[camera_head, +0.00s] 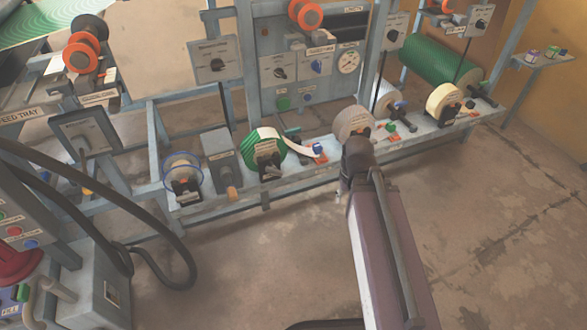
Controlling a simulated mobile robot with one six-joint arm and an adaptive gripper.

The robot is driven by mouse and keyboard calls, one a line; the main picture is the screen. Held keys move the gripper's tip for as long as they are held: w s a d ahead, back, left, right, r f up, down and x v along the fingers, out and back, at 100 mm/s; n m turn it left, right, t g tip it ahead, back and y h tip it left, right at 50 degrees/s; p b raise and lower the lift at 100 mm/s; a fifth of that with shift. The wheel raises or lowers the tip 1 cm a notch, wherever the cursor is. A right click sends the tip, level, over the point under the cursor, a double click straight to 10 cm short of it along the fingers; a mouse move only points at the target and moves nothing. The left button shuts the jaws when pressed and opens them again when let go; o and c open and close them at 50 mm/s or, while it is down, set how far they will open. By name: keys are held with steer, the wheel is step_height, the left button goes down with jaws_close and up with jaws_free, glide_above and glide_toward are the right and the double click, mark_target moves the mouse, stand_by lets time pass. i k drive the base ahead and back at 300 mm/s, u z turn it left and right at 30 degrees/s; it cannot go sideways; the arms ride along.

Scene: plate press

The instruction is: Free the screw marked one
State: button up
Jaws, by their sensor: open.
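No screw marked one can be made out; the labels on the press are too small to read for a number. Several small screw-like or knob-like parts sit along the low shelf (325,172), among them an orange one with a blue top (317,152) and a tan one (231,192). My gripper (341,188) is partly hidden by my dark wrist at the front edge of the shelf. It is open, and nothing is seen in it. What lies right behind my wrist is hidden.
Rolls of green-edged tape (270,141), grey tape (353,122) and cream tape (443,100) stand on the shelf with black brackets. A grey box (218,158) stands left of them. A dark hose (140,212) loops at left. The floor (500,240) at right is clear.

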mark_target(273, 169)
steer(key=u, duration=0.25)
steer(key=k, duration=0.15)
steer(key=z, duration=2.1)
steer(key=k, duration=0.45)
steer(key=u, duration=0.05)
steer(key=k, duration=0.2)
steer(key=u, duration=2.95)
steer(key=i, duration=0.1)
steer(key=z, duration=1.1)
